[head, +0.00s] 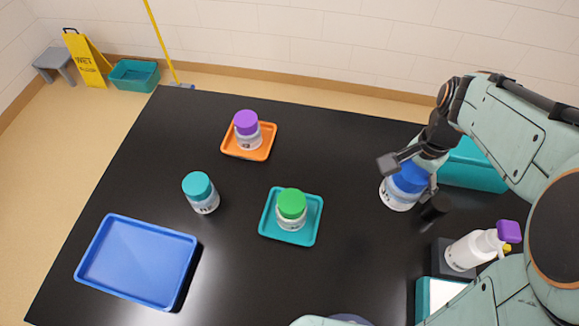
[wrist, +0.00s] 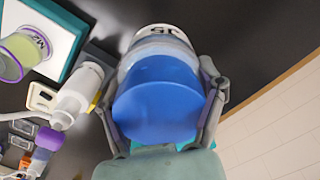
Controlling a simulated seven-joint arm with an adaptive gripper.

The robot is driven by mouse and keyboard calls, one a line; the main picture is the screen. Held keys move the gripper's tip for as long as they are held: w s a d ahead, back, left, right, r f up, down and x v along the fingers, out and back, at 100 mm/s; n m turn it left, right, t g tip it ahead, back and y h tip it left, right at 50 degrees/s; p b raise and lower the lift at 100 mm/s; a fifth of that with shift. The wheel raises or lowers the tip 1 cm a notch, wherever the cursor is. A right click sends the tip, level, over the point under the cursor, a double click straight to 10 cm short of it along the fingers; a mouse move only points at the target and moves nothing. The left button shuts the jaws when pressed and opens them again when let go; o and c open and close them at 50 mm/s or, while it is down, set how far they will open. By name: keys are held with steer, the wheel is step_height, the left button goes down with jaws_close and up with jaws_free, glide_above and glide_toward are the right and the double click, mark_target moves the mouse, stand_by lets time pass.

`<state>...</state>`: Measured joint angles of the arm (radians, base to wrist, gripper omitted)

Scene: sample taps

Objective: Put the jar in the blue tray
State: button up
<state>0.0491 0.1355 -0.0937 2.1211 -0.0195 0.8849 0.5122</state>
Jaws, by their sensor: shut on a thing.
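A white jar with a blue lid (head: 398,194) is at the right of the table in the head view. My gripper (head: 410,184) is shut on it, one finger on each side. In the wrist view the blue lid (wrist: 158,103) fills the middle between the fingers, and the jar's marked white part shows beyond it. I cannot tell whether the jar touches the table. The blue tray (head: 137,262) lies empty at the front left, far from my gripper. A teal-lidded jar (head: 201,194) stands on the bare table behind the tray.
A purple-lidded jar (head: 248,130) stands in an orange tray (head: 262,153). A green-lidded jar (head: 291,206) stands in a teal tray (head: 287,239), between my gripper and the blue tray. A purple-topped spray bottle (head: 470,250) and a teal bin (head: 473,168) are at the right.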

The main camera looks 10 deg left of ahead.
steer(key=shift+r, duration=0.85)
steer(key=s+a+n, duration=0.3)
steer(key=a, duration=0.9)
steer(key=s+a+n, duration=0.3)
steer(key=a+n, duration=0.1)
steer(key=a, duration=0.8)
steer(key=s+a+n, duration=0.3)
steer(key=s+a, duration=0.3)
steer(key=s, duration=0.3)
steer(key=s+a+n, duration=0.2)
steer(key=s+a, duration=0.3)
steer(key=s, duration=0.3)
glide_toward(151, 264)
steer(key=shift+s+d, duration=0.15)
steer(key=shift+d, duration=0.4)
steer(key=shift+a+f, duration=0.4)
steer(key=shift+f, duration=0.1)
steer(key=shift+a+f, duration=0.1)
steer(key=shift+f, duration=1.5)
steer(key=shift+f, duration=0.1)
